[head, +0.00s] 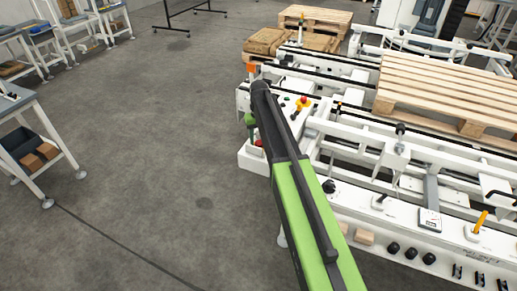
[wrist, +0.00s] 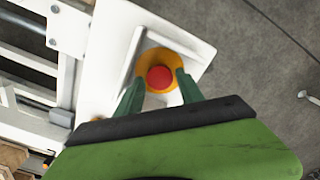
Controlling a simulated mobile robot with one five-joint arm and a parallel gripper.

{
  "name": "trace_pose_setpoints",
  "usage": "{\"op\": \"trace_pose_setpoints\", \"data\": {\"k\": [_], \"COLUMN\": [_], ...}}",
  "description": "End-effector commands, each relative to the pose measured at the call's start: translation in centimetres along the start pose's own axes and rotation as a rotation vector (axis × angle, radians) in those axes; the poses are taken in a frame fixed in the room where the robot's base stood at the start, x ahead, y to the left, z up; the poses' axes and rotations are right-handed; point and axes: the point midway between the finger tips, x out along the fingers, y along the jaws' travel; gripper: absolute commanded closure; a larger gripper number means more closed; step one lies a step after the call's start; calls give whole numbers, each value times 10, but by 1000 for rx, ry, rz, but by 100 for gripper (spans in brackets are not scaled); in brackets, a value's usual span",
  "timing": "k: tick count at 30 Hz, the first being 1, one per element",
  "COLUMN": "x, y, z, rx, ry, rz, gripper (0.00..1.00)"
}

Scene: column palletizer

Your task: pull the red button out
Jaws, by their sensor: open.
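In the wrist view, the red button (wrist: 160,78) is a round red cap on a yellow-orange disc, mounted on a white panel (wrist: 188,38). My gripper (wrist: 158,84) is open, with one green finger on each side of the red cap. The fingertips overlap the disc in this view; I cannot tell whether they touch it. In the head view, my gripper (head: 250,119) is at the left end of the white machine, partly hidden by my dark arm link. A small red patch (head: 259,143) shows just below it, and I cannot tell whether this is the same button.
A red-topped yellow control (head: 304,102) stands on the machine to the right of my arm. White rails and a wooden pallet (head: 445,90) lie further right. More pallets (head: 313,20) are at the back. Open grey floor (head: 150,130) lies left.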

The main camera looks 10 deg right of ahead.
Motion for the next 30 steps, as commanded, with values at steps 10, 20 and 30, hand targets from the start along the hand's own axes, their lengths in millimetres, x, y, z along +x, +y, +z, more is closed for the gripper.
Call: {"op": "trace_pose_setpoints", "data": {"k": [10, 20, 30], "x": [4, 4, 4], "y": [1, 1, 2], "z": [0, 0, 0], "rx": [1, 1, 2], "ry": [0, 0, 0], "rz": [0, 0, 0], "gripper": [61, 100, 100]}}
